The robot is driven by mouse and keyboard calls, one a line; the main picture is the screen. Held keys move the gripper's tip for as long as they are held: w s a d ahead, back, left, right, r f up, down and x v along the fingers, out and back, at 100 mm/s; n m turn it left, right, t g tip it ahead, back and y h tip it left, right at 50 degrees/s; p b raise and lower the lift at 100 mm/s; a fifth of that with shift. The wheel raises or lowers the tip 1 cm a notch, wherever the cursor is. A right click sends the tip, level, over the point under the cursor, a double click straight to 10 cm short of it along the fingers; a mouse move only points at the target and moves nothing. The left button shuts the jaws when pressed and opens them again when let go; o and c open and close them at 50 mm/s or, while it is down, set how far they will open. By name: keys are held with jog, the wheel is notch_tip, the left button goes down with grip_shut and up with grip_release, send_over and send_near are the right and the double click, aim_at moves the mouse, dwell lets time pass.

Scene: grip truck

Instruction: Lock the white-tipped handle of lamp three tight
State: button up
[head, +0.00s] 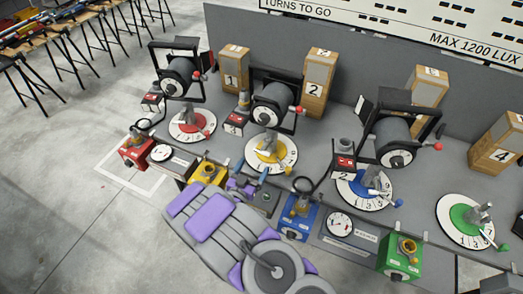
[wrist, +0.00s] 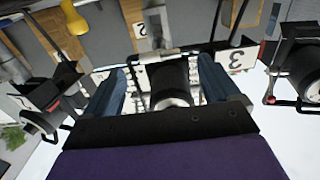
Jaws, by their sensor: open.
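Lamp three (head: 275,104) is a black drum lamp in a yoke, behind the yellow dial (head: 284,154) in the head view; a box beside it is marked 3. A red-tipped handle (head: 299,110) shows on its right side. I cannot clearly pick out its white-tipped handle. In the wrist view, lamp three (wrist: 170,82) appears between my gripper's two blue fingers (wrist: 161,72), which are apart with nothing held. In the head view my gripper (head: 251,168) is at the front of the yellow dial, short of the lamp; my arm hides part of the bench front.
Another lamp (head: 180,76) stands left over a red dial (head: 192,125), and one (head: 393,138) right over a blue dial (head: 364,189). A red box (head: 135,151), blue box (head: 299,217) and green box (head: 400,257) line the front edge. A grey panel (head: 232,35) stands behind.

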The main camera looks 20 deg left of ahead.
aim_at(264, 150)
jog(key=w, duration=0.9)
jog(key=shift+a+f+b, duration=0.1)
jog(key=shift+f+b, duration=0.05)
jog(key=shift+b, duration=0.25)
jog(key=shift+w+d, duration=0.3)
jog(key=shift+w, duration=0.05)
jog(key=shift+d+r, duration=0.2)
jog(key=shift+d, duration=0.3)
jog(key=shift+c, duration=0.9)
jog(key=shift+a+f, duration=0.1)
jog(key=shift+a, duration=0.45)
jog(key=c, duration=0.4)
jog(key=shift+d, duration=0.1)
jog(key=c, duration=0.3)
jog(key=shift+d, duration=0.15)
jog(key=shift+c, duration=0.3)
